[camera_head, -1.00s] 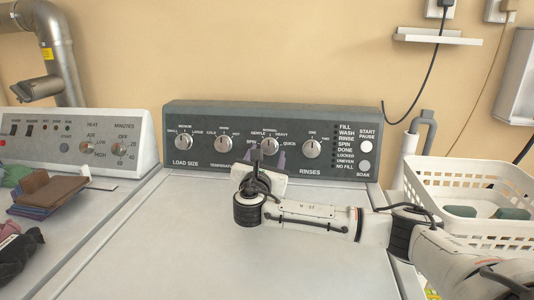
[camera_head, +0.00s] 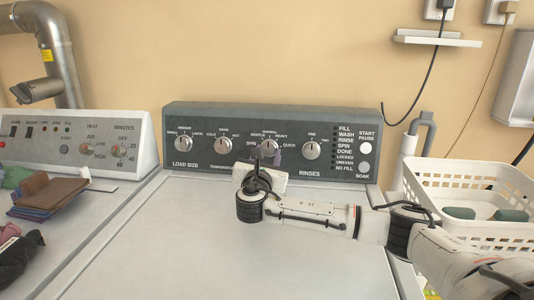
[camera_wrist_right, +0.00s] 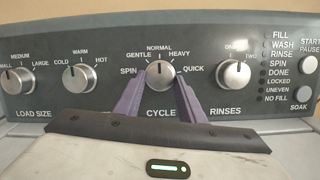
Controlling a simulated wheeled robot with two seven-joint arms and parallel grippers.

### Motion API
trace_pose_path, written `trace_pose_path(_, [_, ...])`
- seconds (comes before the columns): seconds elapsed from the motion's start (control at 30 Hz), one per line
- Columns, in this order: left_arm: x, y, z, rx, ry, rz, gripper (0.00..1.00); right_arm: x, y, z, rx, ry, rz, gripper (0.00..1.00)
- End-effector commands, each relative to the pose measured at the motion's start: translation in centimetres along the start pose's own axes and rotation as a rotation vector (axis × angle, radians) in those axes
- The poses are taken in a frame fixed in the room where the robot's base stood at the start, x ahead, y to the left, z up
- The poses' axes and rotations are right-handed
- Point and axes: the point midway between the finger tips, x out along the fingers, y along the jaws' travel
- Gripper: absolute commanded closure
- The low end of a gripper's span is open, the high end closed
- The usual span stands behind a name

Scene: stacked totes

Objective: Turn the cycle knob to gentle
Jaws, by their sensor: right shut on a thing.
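The cycle knob (camera_wrist_right: 160,75) is a round silver dial on the washer's dark panel, with SPIN, GENTLE, NORMAL, HEAVY and QUICK printed around it. Its mark points about straight up, at NORMAL. In the head view the knob (camera_head: 269,145) is partly hidden by my right gripper (camera_head: 268,153). In the right wrist view, the purple fingers of my right gripper (camera_wrist_right: 160,88) stand on the knob's left and right sides, shut on it. The GENTLE label sits to the knob's upper left. My left gripper is not in view.
The temperature knob (camera_wrist_right: 80,76) and rinses knob (camera_wrist_right: 234,74) flank the cycle knob. The load size knob (camera_head: 183,143) is farther left. A white basket (camera_head: 470,220) stands at right. Folded cloths (camera_head: 45,195) lie on the left machine. The washer lid (camera_head: 150,255) is clear.

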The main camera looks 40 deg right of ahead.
Motion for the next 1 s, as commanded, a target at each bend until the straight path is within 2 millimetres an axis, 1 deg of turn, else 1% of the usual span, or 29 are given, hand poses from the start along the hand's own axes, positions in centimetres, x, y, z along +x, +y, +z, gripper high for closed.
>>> trace_pose_path(0.03, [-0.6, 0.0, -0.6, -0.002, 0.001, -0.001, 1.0, 0.0, 0.0, 0.4, -0.02, 0.002, 0.004, 0.87])
trace_pose_path(0.17, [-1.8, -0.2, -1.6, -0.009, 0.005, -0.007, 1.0, 0.0, -0.1, 0.6, -0.085, 0.007, 0.021, 0.87])
trace_pose_path(0.27, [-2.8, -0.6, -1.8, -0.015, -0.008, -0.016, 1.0, 0.0, -0.1, 0.8, -0.153, 0.011, 0.039, 0.87])
trace_pose_path(0.4, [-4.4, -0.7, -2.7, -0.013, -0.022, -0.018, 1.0, -0.1, -0.2, 0.8, -0.262, 0.017, 0.068, 0.87])
trace_pose_path(0.5, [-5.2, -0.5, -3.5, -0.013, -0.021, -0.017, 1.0, 0.0, -0.4, 0.7, -0.34, 0.021, 0.088, 0.86])
trace_pose_path(0.67, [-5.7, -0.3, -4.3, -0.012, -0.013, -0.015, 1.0, 0.0, -0.5, 0.3, -0.452, 0.026, 0.119, 0.87])
trace_pose_path(1.0, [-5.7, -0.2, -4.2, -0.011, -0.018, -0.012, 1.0, 0.0, -0.6, 0.2, -0.611, 0.034, 0.162, 0.87])
